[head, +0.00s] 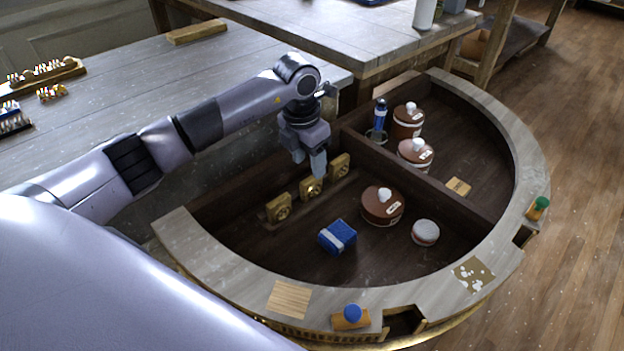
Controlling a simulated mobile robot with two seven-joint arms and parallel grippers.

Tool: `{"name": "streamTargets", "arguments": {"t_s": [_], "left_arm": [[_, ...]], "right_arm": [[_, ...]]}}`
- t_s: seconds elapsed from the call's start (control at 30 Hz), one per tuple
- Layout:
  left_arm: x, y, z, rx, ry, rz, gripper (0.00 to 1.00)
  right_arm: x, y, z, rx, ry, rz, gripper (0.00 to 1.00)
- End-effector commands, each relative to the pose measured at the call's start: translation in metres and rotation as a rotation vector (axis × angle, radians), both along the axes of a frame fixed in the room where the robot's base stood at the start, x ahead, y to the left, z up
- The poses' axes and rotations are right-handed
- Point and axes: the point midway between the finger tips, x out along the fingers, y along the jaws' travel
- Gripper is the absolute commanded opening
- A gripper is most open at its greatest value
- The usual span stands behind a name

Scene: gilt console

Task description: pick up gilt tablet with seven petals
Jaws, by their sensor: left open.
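Three gilt tablets stand in a slanted row inside the left compartment of the half-round console (520,150): a near-left one (279,208), a middle one (311,188) and a far-right one (340,166). Each has a raised round flower-like figure; the petals are too small to count. My left gripper (318,172) points down, open, with its fingers just above the middle tablet, overlapping its top edge in the picture. I cannot tell whether they touch it. My right gripper is out of view.
A divider (430,175) splits the console. A blue box (337,236), a brown lidded pot (382,206) and a white-topped round tin (425,232) share the tablets' compartment. Two more pots and a blue bottle (380,115) stand beyond. Plank tables (140,90) lie behind.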

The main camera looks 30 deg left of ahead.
Motion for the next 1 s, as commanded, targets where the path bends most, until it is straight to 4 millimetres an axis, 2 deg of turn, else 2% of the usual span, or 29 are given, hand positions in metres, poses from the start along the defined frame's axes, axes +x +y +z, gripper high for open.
{"name": "streamTargets", "arguments": {"t_s": [0.43,0.73,0.77,0.9,0.93,1.0], "left_arm": [[0.005,-0.007,-0.059,0.0,0.003,0.001,0.54],[0.007,-0.006,-0.064,0.001,0.001,-0.001,0.54],[0.007,-0.006,-0.064,0.001,0.001,-0.001,0.51],[0.007,-0.006,-0.064,0.001,0.001,0.0,0.05],[0.007,-0.006,-0.064,0.001,0.001,0.0,0.0],[0.007,-0.006,-0.064,0.001,0.001,0.0,0.0]], "right_arm": [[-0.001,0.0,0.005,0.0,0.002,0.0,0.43],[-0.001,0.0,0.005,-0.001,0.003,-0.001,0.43],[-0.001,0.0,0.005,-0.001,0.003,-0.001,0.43],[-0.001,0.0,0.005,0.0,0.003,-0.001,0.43],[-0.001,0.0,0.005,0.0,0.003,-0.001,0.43],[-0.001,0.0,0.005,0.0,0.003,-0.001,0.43]]}}
